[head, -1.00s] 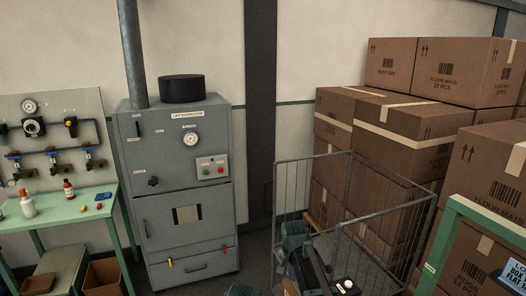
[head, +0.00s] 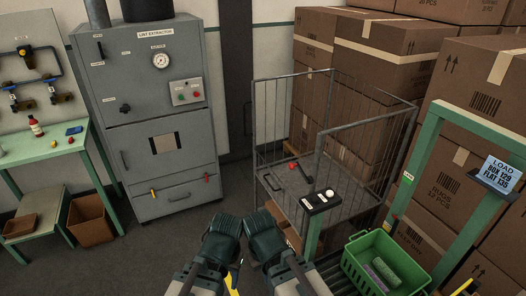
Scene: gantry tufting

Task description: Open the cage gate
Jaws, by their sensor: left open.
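The wire cage (head: 262,120) stands right of centre in the head view, with tall mesh sides and an open top. A mesh panel (head: 365,150) on its near right side reaches from a front post to the right corner. I cannot tell for sure which panel is the gate, or whether it is latched. A red knob (head: 292,166) and a dark bar show at the cage. My left gripper (head: 226,238) is low in the middle, open, apart from the cage. My right arm's dark end (head: 264,234) is beside it; its fingers cannot be made out.
A small panel (head: 320,201) on a post stands before the cage. A green crate (head: 352,268) and green frame (head: 428,130) are at right. Stacked cartons (head: 395,60) fill the back right. The grey lint extractor (head: 150,100) and green table (head: 65,148) are left, with clear floor before them.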

